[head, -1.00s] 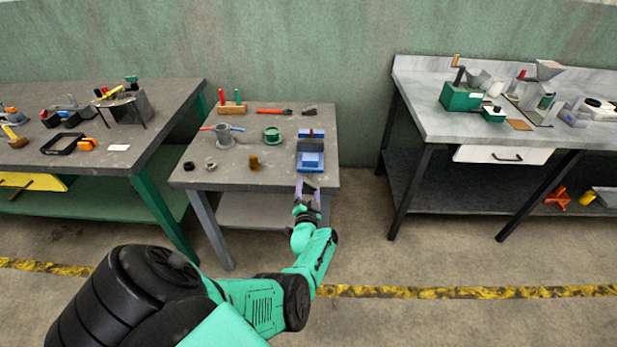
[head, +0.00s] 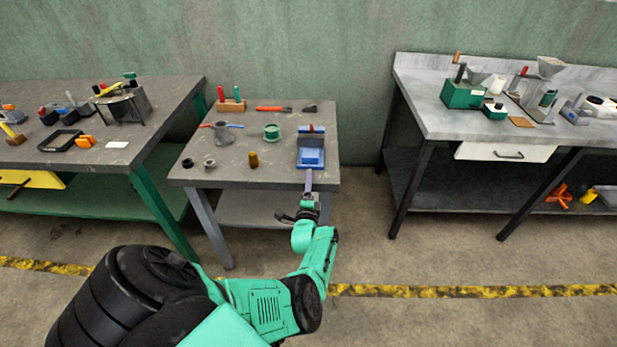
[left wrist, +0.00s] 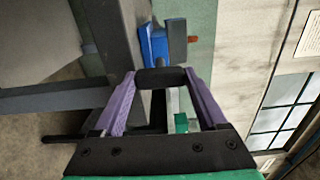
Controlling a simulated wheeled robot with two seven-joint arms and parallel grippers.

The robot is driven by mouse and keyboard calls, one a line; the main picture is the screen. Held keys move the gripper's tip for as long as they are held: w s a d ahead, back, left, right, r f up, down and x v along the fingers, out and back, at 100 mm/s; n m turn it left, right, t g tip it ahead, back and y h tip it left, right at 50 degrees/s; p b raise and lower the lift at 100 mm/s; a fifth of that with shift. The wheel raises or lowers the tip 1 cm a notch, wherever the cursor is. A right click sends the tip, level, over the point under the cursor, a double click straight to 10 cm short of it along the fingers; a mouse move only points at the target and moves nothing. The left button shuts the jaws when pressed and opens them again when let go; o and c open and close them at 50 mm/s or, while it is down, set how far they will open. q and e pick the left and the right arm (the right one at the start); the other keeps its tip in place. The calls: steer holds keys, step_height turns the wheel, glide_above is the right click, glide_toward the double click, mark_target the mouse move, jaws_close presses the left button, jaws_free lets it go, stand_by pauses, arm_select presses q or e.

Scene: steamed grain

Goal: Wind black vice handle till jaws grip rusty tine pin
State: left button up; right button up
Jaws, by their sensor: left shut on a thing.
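The blue vice (head: 311,157) stands at the front right of the middle bench. It also shows in the left wrist view (left wrist: 150,45), with a grey block (left wrist: 177,38) beside it. A small rusty-brown pin end (left wrist: 193,39) sticks out at that block; whether the jaws touch it cannot be told. My left gripper (head: 309,176) is at the bench's front edge, just before the vice. Its purple fingers are shut on the black handle (left wrist: 160,78), which lies across between the fingertips. The handle is mostly hidden in the head view. My right gripper is out of view.
The middle bench (head: 225,174) also holds a grey cup (head: 222,133), a green spool-shaped part (head: 271,131), a brass piece (head: 253,159) and a tool rack (head: 231,105). A cluttered bench (head: 180,97) stands left, another (head: 430,120) right. The floor gap right of the middle bench is free.

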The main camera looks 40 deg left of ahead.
arm_select(q)
steer(key=shift+m+b, duration=0.3)
steer(key=shift+m, duration=1)
steer(key=shift+r+m, duration=0.1)
steer(key=shift+m, duration=0.2)
steer(key=o, duration=1.3)
steer(key=shift+w, duration=0.1)
